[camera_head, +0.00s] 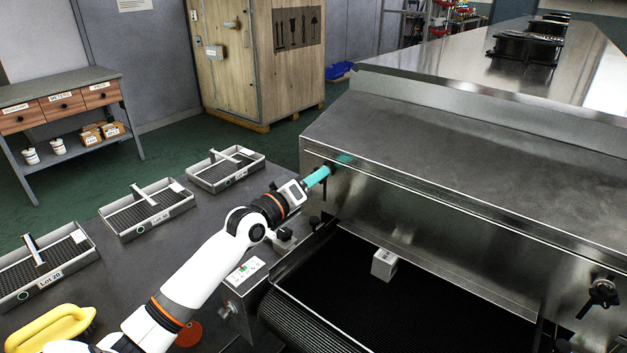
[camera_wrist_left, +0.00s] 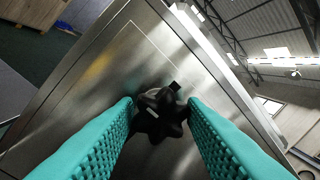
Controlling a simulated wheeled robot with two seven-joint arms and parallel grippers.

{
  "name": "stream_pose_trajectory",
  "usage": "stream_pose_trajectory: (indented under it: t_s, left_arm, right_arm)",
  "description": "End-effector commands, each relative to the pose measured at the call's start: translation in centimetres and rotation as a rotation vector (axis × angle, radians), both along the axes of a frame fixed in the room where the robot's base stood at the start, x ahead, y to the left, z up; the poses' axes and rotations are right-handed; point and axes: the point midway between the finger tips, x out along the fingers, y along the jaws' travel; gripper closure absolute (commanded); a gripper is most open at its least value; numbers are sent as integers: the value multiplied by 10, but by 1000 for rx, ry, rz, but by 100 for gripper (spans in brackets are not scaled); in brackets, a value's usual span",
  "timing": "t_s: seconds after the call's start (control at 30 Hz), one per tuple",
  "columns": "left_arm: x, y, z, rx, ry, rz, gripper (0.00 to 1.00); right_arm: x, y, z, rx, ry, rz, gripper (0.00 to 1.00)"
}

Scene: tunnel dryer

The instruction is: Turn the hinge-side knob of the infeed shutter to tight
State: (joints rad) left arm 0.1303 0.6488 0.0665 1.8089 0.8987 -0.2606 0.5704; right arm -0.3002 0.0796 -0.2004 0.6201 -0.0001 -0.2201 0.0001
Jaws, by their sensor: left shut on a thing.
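The infeed shutter (camera_head: 440,235) is the steel front panel of the dryer, above the black belt. My left gripper (camera_head: 322,176) reaches its upper left corner. In the left wrist view a black lobed knob (camera_wrist_left: 158,116) sits between the two teal fingers, which are shut on its sides. A small pointer or tab shows at its upper right edge. In the head view the fingers mostly hide this knob. A second black knob (camera_head: 603,293) is on the right end of the front, with nothing touching it. My right gripper is not in view.
A pale block (camera_head: 384,264) lies on the black mesh belt (camera_head: 350,290). A control box (camera_head: 245,270) stands below my left forearm.

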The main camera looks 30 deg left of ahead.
Motion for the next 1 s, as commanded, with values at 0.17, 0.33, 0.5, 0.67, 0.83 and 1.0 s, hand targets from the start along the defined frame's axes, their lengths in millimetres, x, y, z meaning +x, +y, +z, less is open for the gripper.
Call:
stream_pose_trajectory:
  t_s: [0.17,0.33,0.5,0.67,0.83,1.0]
  left_arm:
    - [0,0,-1,11,3,0,85]
    - [0,0,-1,12,3,0,85]
    - [0,0,-1,10,2,0,50]
    - [0,0,-1,9,1,0,41]
    - [0,0,0,8,1,0,41]
    - [-10,2,-2,9,4,0,41]
  right_arm:
    - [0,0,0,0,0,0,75]
    - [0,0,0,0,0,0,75]
    - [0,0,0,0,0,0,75]
    - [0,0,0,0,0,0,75]
    - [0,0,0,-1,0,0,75]
    - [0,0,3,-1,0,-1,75]
